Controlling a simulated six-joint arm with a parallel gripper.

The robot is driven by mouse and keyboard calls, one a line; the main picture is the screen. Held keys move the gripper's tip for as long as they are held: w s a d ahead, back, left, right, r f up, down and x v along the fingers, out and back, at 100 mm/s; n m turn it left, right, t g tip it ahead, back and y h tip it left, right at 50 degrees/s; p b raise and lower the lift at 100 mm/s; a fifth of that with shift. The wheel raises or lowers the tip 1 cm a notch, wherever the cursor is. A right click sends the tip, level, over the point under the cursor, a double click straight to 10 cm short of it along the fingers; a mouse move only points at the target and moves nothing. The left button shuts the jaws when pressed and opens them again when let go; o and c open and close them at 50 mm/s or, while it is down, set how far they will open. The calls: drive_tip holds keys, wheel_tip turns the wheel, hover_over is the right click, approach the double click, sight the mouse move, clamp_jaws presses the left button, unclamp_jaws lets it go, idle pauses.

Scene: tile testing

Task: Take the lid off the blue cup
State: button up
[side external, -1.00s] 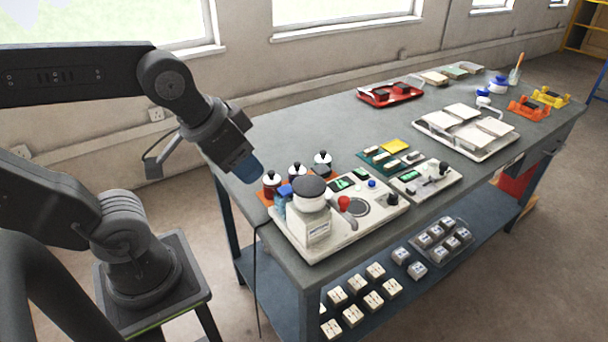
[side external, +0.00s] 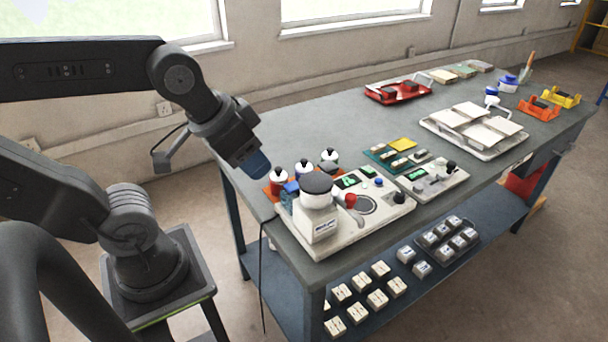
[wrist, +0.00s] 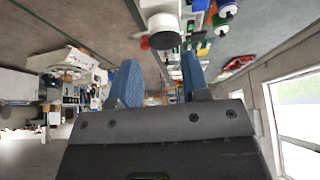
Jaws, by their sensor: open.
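Several small lidded cups stand in a row on an orange tray (side external: 271,195) at the table's near left end. The middle one looks blue, a blue cup (side external: 304,171) with a white top and a dark knob; its lid appears on. Some of the cups show at the upper right there, partly cut off.
A white tester (side external: 352,222) with a dark-topped white container (side external: 317,208) stands just in front of the cups. A blue-and-white lidded pot (side external: 508,84) is at the far end, beyond a red tray (side external: 398,92).

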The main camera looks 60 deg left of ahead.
drive_tip(key=shift+o, duration=0.7)
drive_tip(key=n+g+y, duration=0.1)
drive_tip(key=n+g, duration=0.4)
drive_tip(key=n, duration=1.1)
hover_over(304, 160)
drive_tip(key=d, duration=0.2)
drive_tip(key=f, duration=1.3)
drive_tip(key=shift+s+a, duration=0.1)
drive_tip(key=shift+a, duration=0.1)
drive_tip(key=shift+a+f, duration=0.25)
drive_tip(key=shift+f, duration=0.6)
drive_tip(key=shift+a+f, duration=0.25)
drive_tip(key=shift+f, duration=0.65)
drive_tip(key=shift+a+f, duration=0.25)
drive_tip(key=shift+f, duration=0.6)
